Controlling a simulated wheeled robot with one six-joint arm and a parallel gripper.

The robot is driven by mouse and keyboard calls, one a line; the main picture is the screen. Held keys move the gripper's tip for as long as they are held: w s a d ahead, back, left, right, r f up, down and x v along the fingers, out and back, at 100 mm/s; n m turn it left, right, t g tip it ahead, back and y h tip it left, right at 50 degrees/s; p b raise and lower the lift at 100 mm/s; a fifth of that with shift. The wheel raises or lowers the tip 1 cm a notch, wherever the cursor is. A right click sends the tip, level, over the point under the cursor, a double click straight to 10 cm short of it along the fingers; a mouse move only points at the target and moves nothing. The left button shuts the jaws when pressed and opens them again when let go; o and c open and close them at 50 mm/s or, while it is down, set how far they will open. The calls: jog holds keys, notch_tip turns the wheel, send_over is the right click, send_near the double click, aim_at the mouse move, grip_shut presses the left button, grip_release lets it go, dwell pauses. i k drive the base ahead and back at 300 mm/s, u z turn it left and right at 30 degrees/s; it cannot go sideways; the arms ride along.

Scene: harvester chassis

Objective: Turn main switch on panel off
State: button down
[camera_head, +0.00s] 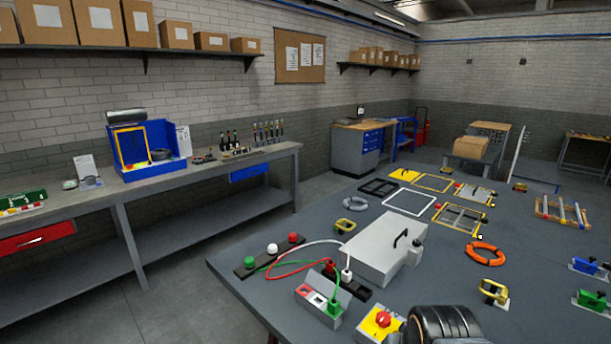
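A yellow-topped box with a red round knob (382,320) sits at the front edge of the table, low in the picture. It looks like a switch, but its on or off position is too small to tell. A grey box with a black handle (374,252) stands behind it. A small grey unit with red, white and green parts (320,302) is to the left. I cannot tell for sure which of these is the panel of the main switch. No fingers of my gripper can be made out.
A dark ribbed round part at the bottom edge partly hides the area right of the knob. Red, green and white cables (300,262) loop left of the grey box. An orange ring (485,254) and yellow frames (459,219) lie on the dark table (430,273).

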aim_at(383, 319)
jog(key=z, duration=0.5)
jog(key=k, duration=1.05)
jog(key=u, duration=0.8)
jog(key=i, duration=1.4)
jog(key=z, duration=0.3)
